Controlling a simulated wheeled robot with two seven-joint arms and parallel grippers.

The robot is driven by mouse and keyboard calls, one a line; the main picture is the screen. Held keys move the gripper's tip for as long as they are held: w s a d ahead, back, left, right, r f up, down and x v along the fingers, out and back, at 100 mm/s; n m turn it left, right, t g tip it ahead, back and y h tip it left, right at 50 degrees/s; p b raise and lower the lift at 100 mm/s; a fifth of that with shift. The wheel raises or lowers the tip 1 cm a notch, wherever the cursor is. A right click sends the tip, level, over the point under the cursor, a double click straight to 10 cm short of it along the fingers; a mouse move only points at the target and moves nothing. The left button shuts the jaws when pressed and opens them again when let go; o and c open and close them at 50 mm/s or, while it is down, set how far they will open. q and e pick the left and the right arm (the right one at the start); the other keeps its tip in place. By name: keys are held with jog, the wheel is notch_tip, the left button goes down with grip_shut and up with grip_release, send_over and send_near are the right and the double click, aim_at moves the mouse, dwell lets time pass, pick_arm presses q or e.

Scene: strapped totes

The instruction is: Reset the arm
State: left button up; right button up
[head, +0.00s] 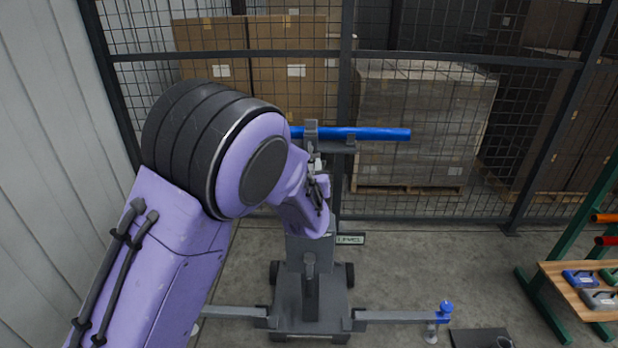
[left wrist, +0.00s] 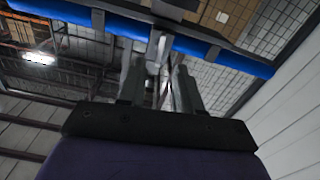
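My left arm comes in from the left in the head view, purple with a black ribbed joint. Its far end is in front of a grey wheeled stand (head: 310,292), and the arm hides part of the stand. A long blue bar (head: 375,134) lies level across the stand's top. In the left wrist view, the two grey fingers of my left gripper (left wrist: 160,80) are apart, with nothing seen held between them. The blue bar (left wrist: 75,12) crosses beyond the fingertips there; I cannot tell the exact gap. My right gripper is in neither view.
A dark mesh fence (head: 440,54) stands behind the stand, with wrapped boxes on a pallet (head: 420,120) beyond it. A pale wall (head: 50,150) is at left. A wooden bench (head: 585,290) with green legs is at right. Floor between stand and fence is clear.

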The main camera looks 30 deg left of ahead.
pick_arm(q)
jog(key=v, duration=0.4)
dwell(0.3)
jog(key=s+d+f+g+h, duration=0.15)
jog(key=s+f, duration=0.35)
jog(key=f, duration=0.5)
jog(key=s+d+f+g+h, duration=0.1)
jog(key=s+f+g+h, duration=0.15)
jog(key=s+f, duration=0.55)
jog(key=s+d+f+g+h, duration=0.1)
jog(key=s+f+g, duration=0.15)
jog(key=f, duration=0.85)
jog(key=s+d+f+g, duration=0.1)
jog(key=s+f+g, duration=0.1)
jog(key=s+f, duration=0.4)
jog(key=s+d+f+g, duration=0.1)
jog(key=s+f+g, duration=0.2)
jog(key=s, duration=1.2)
notch_tip(320, 180, down, 4)
jog(key=shift+s+r+m+g+h+b, duration=0.1)
jog(key=shift+s+m+g+h+b, duration=0.15)
jog(key=shift+m+g+h+b, duration=0.15)
